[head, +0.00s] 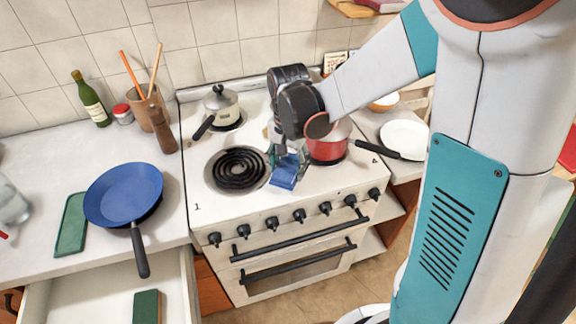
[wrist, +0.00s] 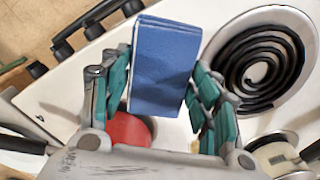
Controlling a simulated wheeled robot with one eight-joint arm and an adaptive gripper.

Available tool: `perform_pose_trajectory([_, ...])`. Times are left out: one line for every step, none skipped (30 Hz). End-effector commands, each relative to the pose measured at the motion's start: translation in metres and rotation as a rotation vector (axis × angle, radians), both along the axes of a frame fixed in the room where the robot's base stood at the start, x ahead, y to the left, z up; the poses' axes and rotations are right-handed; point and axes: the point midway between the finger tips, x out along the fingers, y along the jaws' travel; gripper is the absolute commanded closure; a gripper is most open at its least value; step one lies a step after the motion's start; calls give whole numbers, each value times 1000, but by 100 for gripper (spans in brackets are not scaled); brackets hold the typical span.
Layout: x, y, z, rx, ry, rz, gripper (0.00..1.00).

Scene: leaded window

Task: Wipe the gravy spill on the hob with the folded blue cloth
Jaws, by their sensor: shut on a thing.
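My gripper (head: 287,160) is shut on the folded blue cloth (head: 283,176), over the hob (head: 222,145) between the front-left coil burner and the red pan. In the wrist view the cloth (wrist: 166,62) stands out between the teal finger pads of my gripper (wrist: 160,95). I cannot tell whether the cloth touches the hob. I cannot make out the gravy spill in either view; the cloth, gripper or pans may hide it.
A red saucepan (head: 328,146) stands just right of the cloth, its black handle pointing right. A black coil burner (head: 239,169) is bare to the left. Knobs (head: 299,215) line the front edge. A blue frying pan (head: 124,193) lies on the left counter.

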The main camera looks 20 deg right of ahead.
Motion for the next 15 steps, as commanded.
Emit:
perform_pose_trajectory([0, 0, 7, 0, 0, 0, 74])
perform_pose_trajectory([0, 0, 10, 0, 0, 0, 74])
perform_pose_trajectory([0, 0, 12, 0, 0, 0, 74])
perform_pose_trajectory([0, 0, 13, 0, 0, 0, 74])
perform_pose_trajectory([0, 0, 14, 0, 0, 0, 74])
perform_pose_trajectory([0, 0, 14, 0, 0, 0, 74])
perform_pose_trajectory([0, 0, 14, 0, 0, 0, 74])
perform_pose_trajectory([0, 0, 14, 0, 0, 0, 74])
perform_pose_trajectory([0, 0, 13, 0, 0, 0, 74])
perform_pose_trajectory([0, 0, 13, 0, 0, 0, 74])
perform_pose_trajectory([0, 0, 13, 0, 0, 0, 74])
perform_pose_trajectory([0, 0, 13, 0, 0, 0, 74])
perform_pose_trajectory([0, 0, 13, 0, 0, 0, 74])
perform_pose_trajectory([0, 0, 14, 0, 0, 0, 74])
perform_pose_trajectory([0, 0, 15, 0, 0, 0, 74])
